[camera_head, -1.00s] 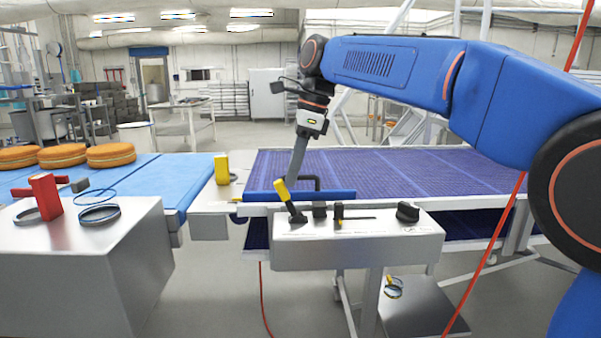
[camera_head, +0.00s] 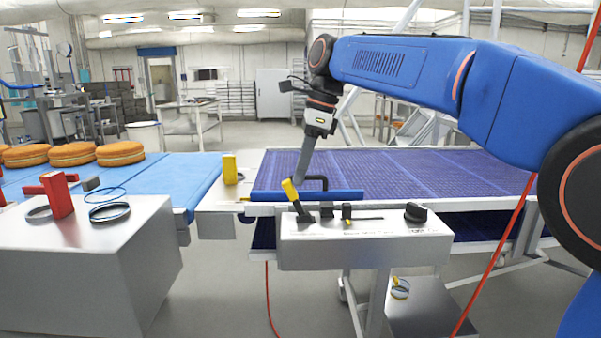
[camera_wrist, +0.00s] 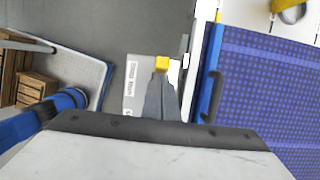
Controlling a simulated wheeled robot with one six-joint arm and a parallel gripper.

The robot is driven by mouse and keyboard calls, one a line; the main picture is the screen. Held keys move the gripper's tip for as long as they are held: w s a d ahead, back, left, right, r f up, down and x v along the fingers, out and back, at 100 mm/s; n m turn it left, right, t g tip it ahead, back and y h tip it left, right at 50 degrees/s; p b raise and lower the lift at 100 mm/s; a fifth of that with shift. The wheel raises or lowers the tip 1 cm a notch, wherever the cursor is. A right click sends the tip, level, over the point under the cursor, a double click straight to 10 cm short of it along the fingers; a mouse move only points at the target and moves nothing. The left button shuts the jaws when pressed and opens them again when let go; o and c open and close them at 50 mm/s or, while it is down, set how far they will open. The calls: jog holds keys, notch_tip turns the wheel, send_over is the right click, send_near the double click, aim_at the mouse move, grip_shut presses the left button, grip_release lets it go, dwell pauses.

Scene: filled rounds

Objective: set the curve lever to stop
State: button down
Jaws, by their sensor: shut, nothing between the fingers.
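A lever with a yellow grip (camera_head: 290,190) and dark base stands at the left end of a grey control box (camera_head: 360,253). It leans up and to the left. I take it for the curve lever, but the panel lettering is too small to read. My gripper (camera_head: 299,181) points down, shut and empty, just behind and right of the yellow grip. In the wrist view my gripper's fingertips (camera_wrist: 160,76) lie against or just over the yellow grip (camera_wrist: 161,63); I cannot tell if they touch. The fingers hide the lever's lower part there.
A small dark lever (camera_head: 346,212) and a black knob (camera_head: 415,212) sit farther right on the box. A blue rail with a black handle (camera_head: 318,179) runs behind it beside the purple belt (camera_head: 400,170). A red lever (camera_head: 57,195) stands on the left cabinet.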

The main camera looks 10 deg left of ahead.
jog(key=a+v, duration=0.1)
jog(key=v, duration=1)
jog(key=shift+s+a+r, duration=0.15)
jog(key=shift+s+r, duration=0.1)
jog(key=shift+r, duration=0.15)
jog(key=s+d+f+n+t, duration=0.1)
jog(key=s+d+f+n, duration=0.2)
jog(key=d, duration=0.5)
jog(key=s+d+f+n+t, duration=0.1)
jog(key=s+d+f+n, duration=0.15)
jog(key=d+f, duration=0.4)
jog(key=s+d+f+n+t, duration=0.1)
jog(key=s+d+f+n, duration=0.15)
jog(key=d, duration=0.75)
jog(key=s+d+f+n+t+h, duration=0.1)
jog(key=s+d+f+n, duration=0.1)
jog(key=s+d+f, duration=0.3)
jog(key=s+d+f+n+h, duration=0.1)
jog(key=s+d+f+n, duration=0.2)
jog(key=f, duration=0.9)
jog(key=s+d+f+n+t+h, duration=0.1)
jog(key=s+d+f+n, duration=0.1)
jog(key=s+d+f, duration=0.5)
jog(key=s+f, duration=0.1)
jog(key=s, duration=0.3)
jog(key=shift+d+f+t, duration=0.2)
jog(key=shift+d+t, duration=0.1)
